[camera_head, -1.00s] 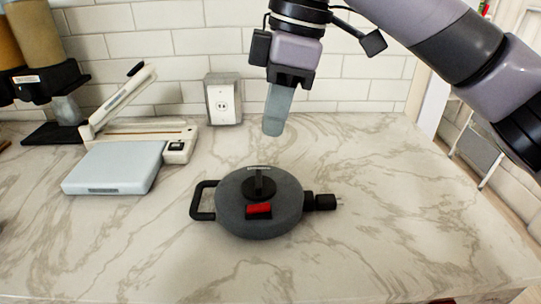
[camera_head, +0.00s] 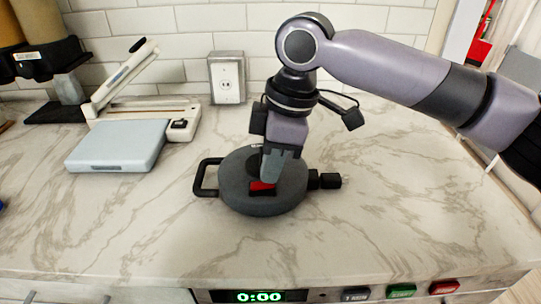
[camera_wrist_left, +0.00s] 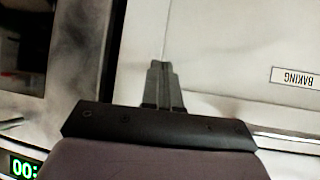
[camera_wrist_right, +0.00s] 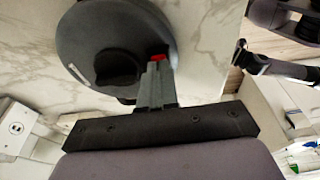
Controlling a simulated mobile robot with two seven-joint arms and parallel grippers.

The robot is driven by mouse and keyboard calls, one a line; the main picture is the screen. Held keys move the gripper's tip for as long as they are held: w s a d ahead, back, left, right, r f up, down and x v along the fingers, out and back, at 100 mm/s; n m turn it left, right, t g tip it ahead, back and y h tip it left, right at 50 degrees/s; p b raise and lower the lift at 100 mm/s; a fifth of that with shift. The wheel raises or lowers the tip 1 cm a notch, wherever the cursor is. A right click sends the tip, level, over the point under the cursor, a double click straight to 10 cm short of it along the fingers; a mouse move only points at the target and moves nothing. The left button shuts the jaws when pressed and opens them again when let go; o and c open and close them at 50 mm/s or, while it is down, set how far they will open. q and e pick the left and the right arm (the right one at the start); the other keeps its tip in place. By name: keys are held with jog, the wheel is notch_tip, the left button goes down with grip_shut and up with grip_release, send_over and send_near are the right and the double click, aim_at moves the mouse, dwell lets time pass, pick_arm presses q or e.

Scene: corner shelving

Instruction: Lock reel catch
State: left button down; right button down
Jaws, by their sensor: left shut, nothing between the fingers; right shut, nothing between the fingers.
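The round dark grey reel (camera_head: 262,204) lies flat on the marble counter, with a black loop handle (camera_head: 207,178) at its left and a black plug (camera_head: 328,181) at its right. A red catch (camera_head: 261,187) sits on its top near the front. My right gripper (camera_head: 270,180) is shut and empty, pointing down with its fingertips at the red catch. In the right wrist view the fingertips (camera_wrist_right: 157,66) overlap the red catch (camera_wrist_right: 158,57); I cannot tell if they touch. My left gripper (camera_wrist_left: 160,68) is shut and empty in the left wrist view, before a pale panel labelled BAKING.
A light blue-grey scale-like device (camera_head: 117,146) and a cream lever device (camera_head: 150,108) stand at the left. An outlet box (camera_head: 227,77) is at the wall. An appliance with a green clock (camera_head: 259,296) is below the front edge. The counter right of the reel is clear.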

jog(key=shift+d+f+y+p, duration=0.3)
jog(key=shift+f+y+p, duration=0.1)
jog(key=shift+y+p, duration=0.3)
jog(key=shift+a, duration=0.1)
jog(key=shift+a+r+p, duration=0.3)
jog(key=shift+a+p, duration=0.3)
jog(key=shift+p, duration=0.2)
jog(key=shift+a, duration=0.15)
jog(key=shift+f, duration=0.1)
